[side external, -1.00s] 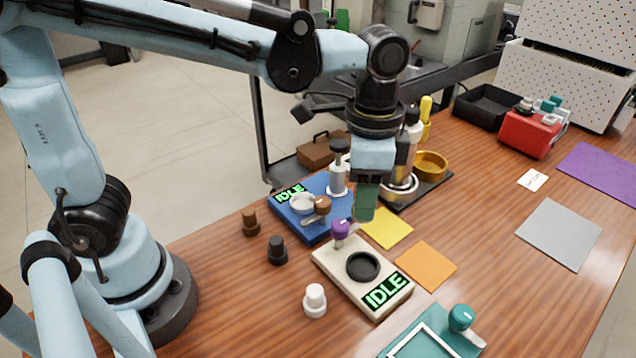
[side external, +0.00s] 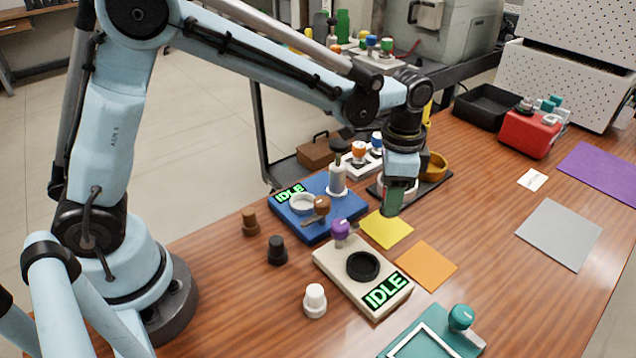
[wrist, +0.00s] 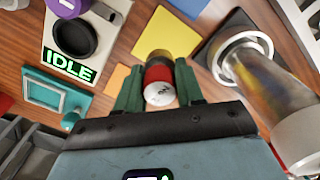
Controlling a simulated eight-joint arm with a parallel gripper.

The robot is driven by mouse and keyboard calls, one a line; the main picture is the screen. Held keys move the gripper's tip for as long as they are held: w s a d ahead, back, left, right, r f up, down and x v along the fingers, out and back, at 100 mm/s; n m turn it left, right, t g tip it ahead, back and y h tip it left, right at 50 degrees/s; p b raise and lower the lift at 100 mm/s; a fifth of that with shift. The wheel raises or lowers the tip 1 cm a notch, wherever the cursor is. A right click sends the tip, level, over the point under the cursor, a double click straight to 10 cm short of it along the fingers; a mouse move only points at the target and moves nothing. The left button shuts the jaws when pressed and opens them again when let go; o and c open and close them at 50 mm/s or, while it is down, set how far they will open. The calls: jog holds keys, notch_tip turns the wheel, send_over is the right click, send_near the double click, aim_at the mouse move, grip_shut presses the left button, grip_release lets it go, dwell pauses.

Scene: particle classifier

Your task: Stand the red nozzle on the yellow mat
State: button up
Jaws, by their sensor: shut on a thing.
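My gripper (side external: 393,205) has dark green fingers pointing down, just above the back right edge of the yellow mat (side external: 382,231). In the wrist view my gripper (wrist: 158,88) is shut on the red nozzle (wrist: 158,74), which has a pale end face toward the camera and a dark, brownish far end. The nozzle's far end overlaps the yellow mat (wrist: 172,30) in that view. In the side view the fingers hide the nozzle, and I cannot tell whether it touches the mat. The visible part of the mat is bare.
An orange mat (side external: 426,265) and a cream device (side external: 335,268) with an IDLE display are in front of the yellow mat. A blue device (side external: 322,228) stands left. A dark stand (side external: 437,186) with metal parts is close behind my gripper.

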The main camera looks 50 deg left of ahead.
jog(key=shift+w+a+f, duration=0.3)
jog(key=shift+a+f, duration=0.05)
jog(key=shift+f, duration=1.95)
jog(key=o, duration=1.1)
jog(key=shift+f, duration=0.15)
